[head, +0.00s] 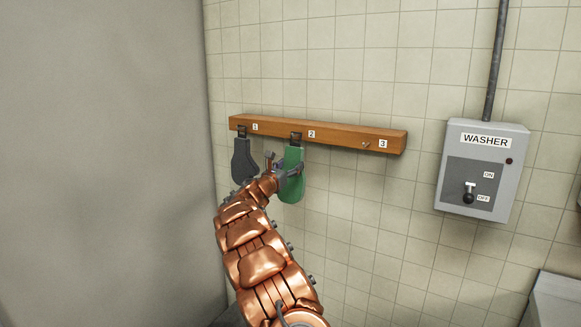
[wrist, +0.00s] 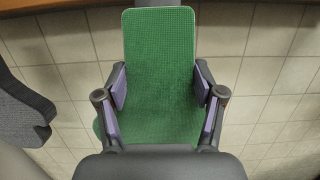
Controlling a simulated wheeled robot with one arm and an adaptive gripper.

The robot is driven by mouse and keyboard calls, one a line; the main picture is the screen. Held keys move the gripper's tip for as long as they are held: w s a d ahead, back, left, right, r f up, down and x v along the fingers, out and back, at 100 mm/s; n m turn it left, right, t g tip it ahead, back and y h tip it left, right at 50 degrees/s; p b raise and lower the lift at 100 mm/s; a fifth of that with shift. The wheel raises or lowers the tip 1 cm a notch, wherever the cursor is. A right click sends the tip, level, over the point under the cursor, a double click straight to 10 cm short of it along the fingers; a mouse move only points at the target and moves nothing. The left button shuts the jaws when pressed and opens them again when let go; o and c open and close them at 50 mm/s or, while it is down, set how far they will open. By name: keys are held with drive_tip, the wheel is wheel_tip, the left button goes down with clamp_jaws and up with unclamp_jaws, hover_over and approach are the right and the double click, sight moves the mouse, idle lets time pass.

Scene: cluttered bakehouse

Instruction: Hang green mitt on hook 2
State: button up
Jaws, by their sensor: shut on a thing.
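The green mitt (head: 292,184) hangs upright in front of the wooden rail (head: 350,137), with its dark top loop at the place marked 2. Whether the loop is around hook 2 or only in front of it, I cannot tell. My gripper (head: 283,175) is shut on the mitt from its two sides. In the wrist view the mitt (wrist: 160,60) stands between the two fingers of my gripper (wrist: 161,88), and its top edge is near the rail. The hook itself is hidden behind the loop.
A dark grey mitt (head: 244,161) hangs at the place marked 1, close left of my gripper; its edge shows in the wrist view (wrist: 20,110). Hook 3 (head: 366,145) is bare. A washer switch box (head: 482,170) is on the tiled wall at right.

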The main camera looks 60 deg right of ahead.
drive_tip(key=o, duration=1.3)
drive_tip(key=shift+c, duration=0.2)
drive_tip(key=a+f, duration=0.2)
drive_tip(key=a, duration=0.9)
drive_tip(key=shift+s+a, duration=0.25)
drive_tip(key=shift+a, duration=0.15)
